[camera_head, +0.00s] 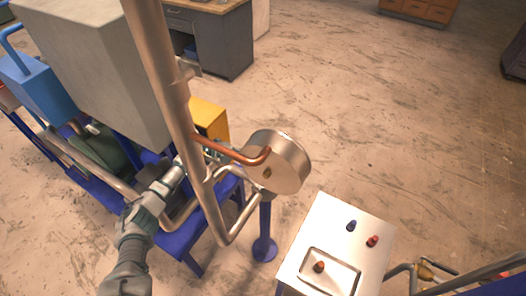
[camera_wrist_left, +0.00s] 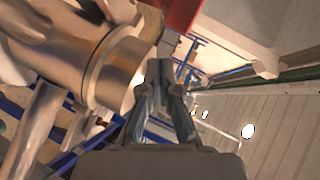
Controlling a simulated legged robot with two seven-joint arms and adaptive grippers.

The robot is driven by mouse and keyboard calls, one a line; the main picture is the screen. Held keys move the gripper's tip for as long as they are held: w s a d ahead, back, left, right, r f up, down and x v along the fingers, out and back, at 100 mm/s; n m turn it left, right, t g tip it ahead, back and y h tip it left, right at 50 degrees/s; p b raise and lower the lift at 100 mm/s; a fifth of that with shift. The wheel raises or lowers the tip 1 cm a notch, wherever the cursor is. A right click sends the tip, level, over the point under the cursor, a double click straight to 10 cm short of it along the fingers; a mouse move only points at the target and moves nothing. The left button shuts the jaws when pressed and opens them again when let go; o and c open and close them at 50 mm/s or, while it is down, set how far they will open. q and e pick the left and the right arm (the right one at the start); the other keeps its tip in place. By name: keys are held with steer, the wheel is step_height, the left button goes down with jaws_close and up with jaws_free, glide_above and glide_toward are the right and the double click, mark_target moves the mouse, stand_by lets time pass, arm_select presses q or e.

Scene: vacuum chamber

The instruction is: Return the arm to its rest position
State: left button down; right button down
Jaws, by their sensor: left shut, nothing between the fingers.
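My left arm (camera_head: 133,240) comes in from the bottom left of the head view and reaches up beside the steel pipework. My left gripper (camera_head: 181,163) is at its end, partly hidden among the pipes. In the left wrist view the gripper's fingers (camera_wrist_left: 162,68) are together and empty. A large steel pipe flange (camera_wrist_left: 115,70) stands close to the left of the fingers in that view. I cannot tell whether they touch. My right gripper is not in view.
A thick steel pipe (camera_head: 170,90) and a round steel flange (camera_head: 279,163) with a copper tube (camera_head: 235,153) stand near the arm. A blue frame (camera_head: 190,242) lies below. A white table (camera_head: 312,228) with a tray (camera_head: 345,283) stands right. Open floor (camera_head: 400,130) lies beyond.

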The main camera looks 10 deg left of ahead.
arm_select(q)
steer(key=a, duration=0.1)
steer(key=s+a, duration=0.1)
steer(key=a, duration=0.1)
steer(key=s+a, duration=0.1)
steer(key=a, duration=0.1)
steer(key=shift+a, duration=0.1)
